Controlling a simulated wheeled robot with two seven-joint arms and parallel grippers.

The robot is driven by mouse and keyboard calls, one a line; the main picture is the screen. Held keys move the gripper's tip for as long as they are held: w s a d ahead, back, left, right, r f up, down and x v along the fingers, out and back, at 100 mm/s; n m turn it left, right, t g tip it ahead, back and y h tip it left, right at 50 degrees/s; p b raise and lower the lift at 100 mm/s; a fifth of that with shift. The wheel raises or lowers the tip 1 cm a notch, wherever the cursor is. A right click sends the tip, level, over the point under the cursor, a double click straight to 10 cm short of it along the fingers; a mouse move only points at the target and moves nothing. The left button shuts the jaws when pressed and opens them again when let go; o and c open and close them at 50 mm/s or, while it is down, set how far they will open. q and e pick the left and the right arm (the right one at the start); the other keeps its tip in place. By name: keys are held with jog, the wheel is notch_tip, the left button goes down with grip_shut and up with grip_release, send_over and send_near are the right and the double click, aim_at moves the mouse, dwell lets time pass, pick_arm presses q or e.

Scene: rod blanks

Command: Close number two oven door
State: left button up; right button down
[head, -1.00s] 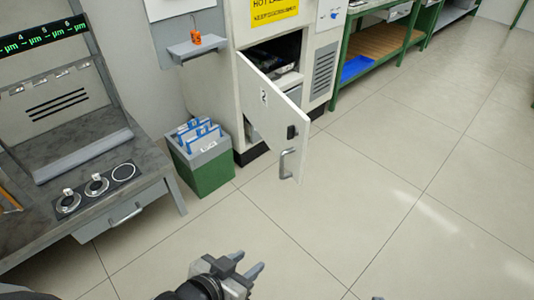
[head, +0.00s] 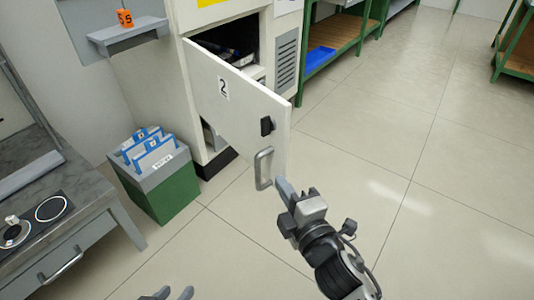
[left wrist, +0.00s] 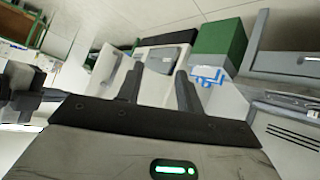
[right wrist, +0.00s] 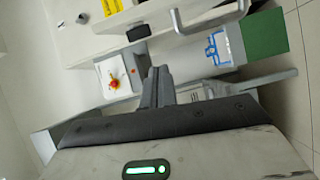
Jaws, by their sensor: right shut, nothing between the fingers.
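The oven door marked 2 (head: 232,98) is a white panel standing ajar, swung out from the oven body, with the dark oven interior showing behind it. It has a black latch (head: 267,126) and a grey bar handle (head: 263,168) near its free edge. My right gripper (head: 284,190) is shut and empty, its fingertips just right of and below the handle; whether they touch the door is unclear. The handle also shows in the right wrist view (right wrist: 207,24). My left gripper (head: 170,293) is open and empty, low at the bottom edge, well away from the door.
A green-and-grey bin (head: 165,182) with blue-handled items stands left of the door. A grey workbench (head: 65,215) is at the left. A small shelf (head: 127,35) holds an orange object (head: 125,18). Green-framed racks stand behind. The floor to the right is clear.

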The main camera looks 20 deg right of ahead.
aim_at(277, 147)
jog(key=shift+n, duration=0.5)
jog(key=shift+w+d+f+b, duration=0.15)
jog(key=shift+w+d, duration=0.2)
jog(key=shift+w, duration=1.7)
jog(key=shift+w+d+r+b, duration=0.1)
jog(key=shift+w+d+b, duration=0.2)
jog(key=shift+w, duration=1.75)
jog(key=shift+w+d+f+b, duration=0.1)
jog(key=shift+w+d, duration=0.3)
jog(key=shift+w, duration=1.65)
